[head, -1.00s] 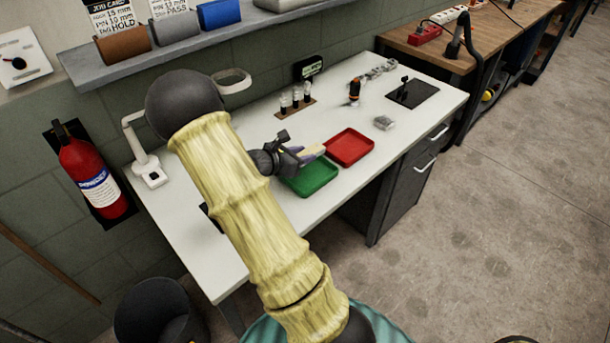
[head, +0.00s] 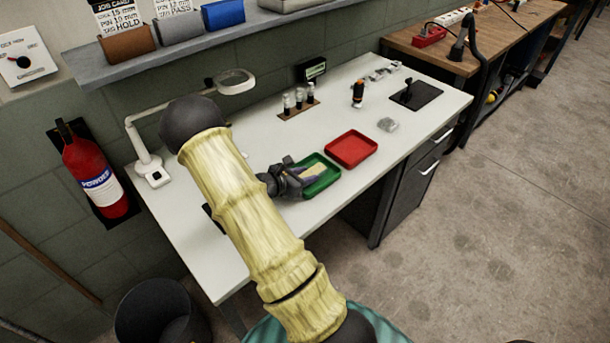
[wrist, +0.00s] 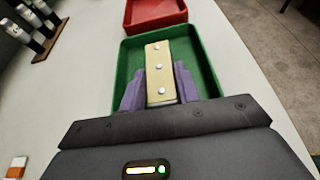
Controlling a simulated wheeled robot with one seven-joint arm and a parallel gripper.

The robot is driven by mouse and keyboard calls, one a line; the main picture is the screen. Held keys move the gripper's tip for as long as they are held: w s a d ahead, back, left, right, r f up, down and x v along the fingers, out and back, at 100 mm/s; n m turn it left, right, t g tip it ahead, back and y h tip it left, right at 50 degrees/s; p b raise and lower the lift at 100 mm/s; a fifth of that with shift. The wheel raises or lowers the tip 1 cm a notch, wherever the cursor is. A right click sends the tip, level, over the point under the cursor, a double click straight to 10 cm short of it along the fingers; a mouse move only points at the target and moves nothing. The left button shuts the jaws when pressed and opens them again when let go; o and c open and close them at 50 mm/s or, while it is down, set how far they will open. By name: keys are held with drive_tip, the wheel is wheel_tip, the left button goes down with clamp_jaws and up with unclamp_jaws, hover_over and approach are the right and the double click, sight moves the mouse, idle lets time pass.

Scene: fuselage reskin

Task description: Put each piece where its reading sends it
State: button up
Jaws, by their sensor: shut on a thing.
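My gripper (wrist: 160,90) is shut on a pale yellow strip-shaped piece (wrist: 158,62) with several rivet-like dots along it. In the wrist view the piece is between the purple fingers, over the green tray (wrist: 208,88). I cannot tell whether it touches the tray floor. In the head view my gripper (head: 303,179) is at the near left part of the green tray (head: 332,179), with the piece (head: 315,170) showing over it. The empty red tray (head: 351,150) is just beyond; it also shows in the wrist view (wrist: 150,14).
A rack of small bottles (head: 298,104), an orange-and-black tool (head: 358,93), a small grey item (head: 388,125) and a black pad (head: 414,94) are on the white bench (head: 255,232). A magnifier lamp (head: 235,82) stands at the back left. The bench's front left is mostly clear.

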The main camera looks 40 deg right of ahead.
drive_tip(key=shift+f, duration=0.15)
drive_tip(key=o, duration=1.1)
drive_tip(key=shift+c, duration=0.2)
drive_tip(key=shift+r, duration=0.2)
drive_tip(key=v, duration=1.2)
drive_tip(key=shift+s, duration=0.1)
